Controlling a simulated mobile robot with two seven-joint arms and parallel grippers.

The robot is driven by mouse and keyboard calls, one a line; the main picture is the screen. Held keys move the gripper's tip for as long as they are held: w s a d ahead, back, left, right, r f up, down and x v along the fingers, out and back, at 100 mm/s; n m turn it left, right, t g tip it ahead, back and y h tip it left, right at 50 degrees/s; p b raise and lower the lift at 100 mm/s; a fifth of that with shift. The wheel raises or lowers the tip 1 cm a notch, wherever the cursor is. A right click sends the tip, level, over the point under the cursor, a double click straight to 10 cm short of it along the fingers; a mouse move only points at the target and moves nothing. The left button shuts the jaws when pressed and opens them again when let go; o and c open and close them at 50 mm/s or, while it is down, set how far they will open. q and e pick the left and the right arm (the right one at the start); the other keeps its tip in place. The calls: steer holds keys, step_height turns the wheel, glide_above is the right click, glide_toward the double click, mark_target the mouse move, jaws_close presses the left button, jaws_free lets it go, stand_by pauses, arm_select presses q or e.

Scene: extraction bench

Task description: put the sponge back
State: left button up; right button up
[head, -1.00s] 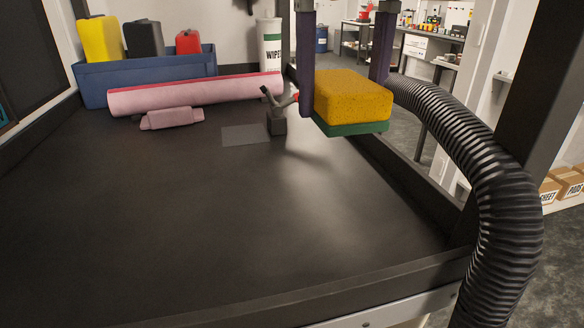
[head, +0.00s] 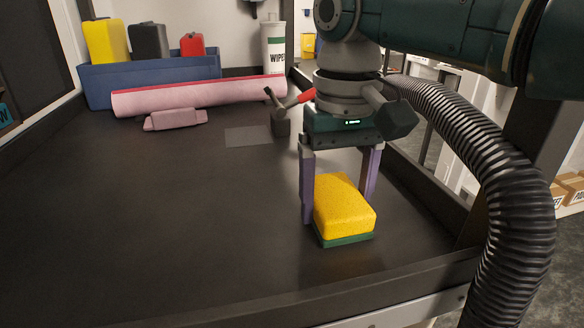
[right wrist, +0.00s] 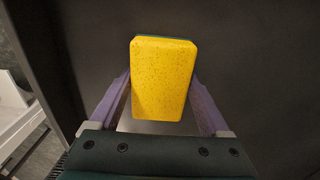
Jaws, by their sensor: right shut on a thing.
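The sponge (head: 344,207) is a yellow block with a dark green underside. It is low at the front right of the dark bench top, but I cannot tell whether it touches the surface. My right gripper (head: 338,205) points down with its purple fingers on either side of the sponge, shut on it. In the right wrist view the sponge (right wrist: 163,78) sits between the two fingers (right wrist: 163,90), its yellow face toward the camera. A flat grey rectangle (head: 248,136) lies on the bench farther back. My left gripper is not in view.
A blue bin (head: 150,82) with yellow, black and red containers stands at the back left. A pink roll (head: 190,97), a smaller pink piece (head: 175,120), a dark stand (head: 281,126) and a wipes tub (head: 273,47) are near it. A ribbed hose (head: 505,170) curves at right. The bench's left and middle are clear.

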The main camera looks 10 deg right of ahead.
mark_target(337, 195)
steer(key=shift+f, duration=0.2)
steer(key=o, duration=1)
step_height(337, 195, up, 12)
steer(key=shift+r+p, duration=0.25)
steer(key=shift+p, duration=0.3)
